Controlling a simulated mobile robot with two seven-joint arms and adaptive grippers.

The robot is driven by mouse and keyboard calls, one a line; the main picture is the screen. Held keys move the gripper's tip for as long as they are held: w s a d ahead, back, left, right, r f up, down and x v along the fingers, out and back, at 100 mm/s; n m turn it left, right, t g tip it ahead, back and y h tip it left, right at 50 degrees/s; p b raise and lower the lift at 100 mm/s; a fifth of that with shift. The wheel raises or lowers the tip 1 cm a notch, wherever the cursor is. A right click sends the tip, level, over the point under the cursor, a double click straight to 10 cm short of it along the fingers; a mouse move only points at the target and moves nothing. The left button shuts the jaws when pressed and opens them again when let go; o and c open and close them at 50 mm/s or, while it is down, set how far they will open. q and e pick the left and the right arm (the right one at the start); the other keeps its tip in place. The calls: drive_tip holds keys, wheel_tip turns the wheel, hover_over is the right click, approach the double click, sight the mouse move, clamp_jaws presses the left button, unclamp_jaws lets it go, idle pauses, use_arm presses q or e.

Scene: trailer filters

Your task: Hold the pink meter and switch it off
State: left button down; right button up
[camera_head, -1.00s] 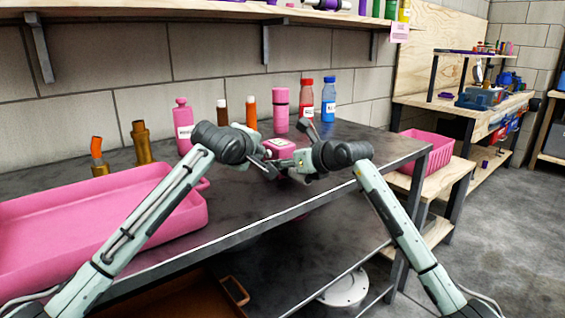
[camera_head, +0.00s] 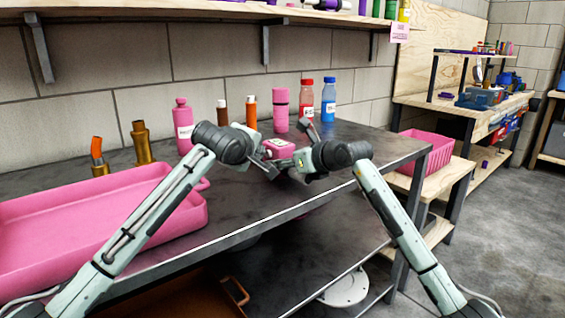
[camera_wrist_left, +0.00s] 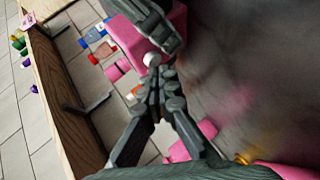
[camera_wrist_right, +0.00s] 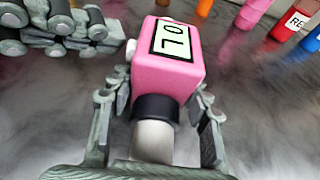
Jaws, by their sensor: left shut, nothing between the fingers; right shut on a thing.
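The pink meter (camera_head: 280,147) is a boxy body above the dark table. In the right wrist view the meter (camera_wrist_right: 168,70) shows a pale display with dark characters and a dark collar over a grey end. A white round knob (camera_wrist_right: 131,50) sticks out of its left side. My right gripper (camera_wrist_right: 155,100) is shut on the meter, one finger on each side. My left gripper (camera_head: 262,160) is shut and empty beside the meter. In the left wrist view its fingertips (camera_wrist_left: 155,78) are close to the white knob (camera_wrist_left: 152,59); I cannot tell whether they touch.
Pink, red and blue bottles (camera_head: 307,100) and several brown and orange items stand along the back of the table (camera_head: 245,205). A large pink tray (camera_head: 60,260) lies at the left. A pink basket (camera_head: 425,155) stands on a lower bench at the right. The front table surface is clear.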

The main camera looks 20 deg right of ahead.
use_arm(q)
drive_tip(key=shift+w+d, duration=0.1)
drive_tip(key=shift+d, duration=0.3)
drive_tip(key=shift+a, duration=0.4)
drive_tip(key=shift+s+a, duration=0.4)
drive_tip(key=shift+a, duration=0.55)
drive_tip(key=shift+s+a, duration=0.4)
drive_tip(key=shift+a, duration=0.55)
drive_tip(key=shift+s+a, duration=0.4)
drive_tip(key=shift+a, duration=0.55)
use_arm(e)
drive_tip(key=o, duration=1.4)
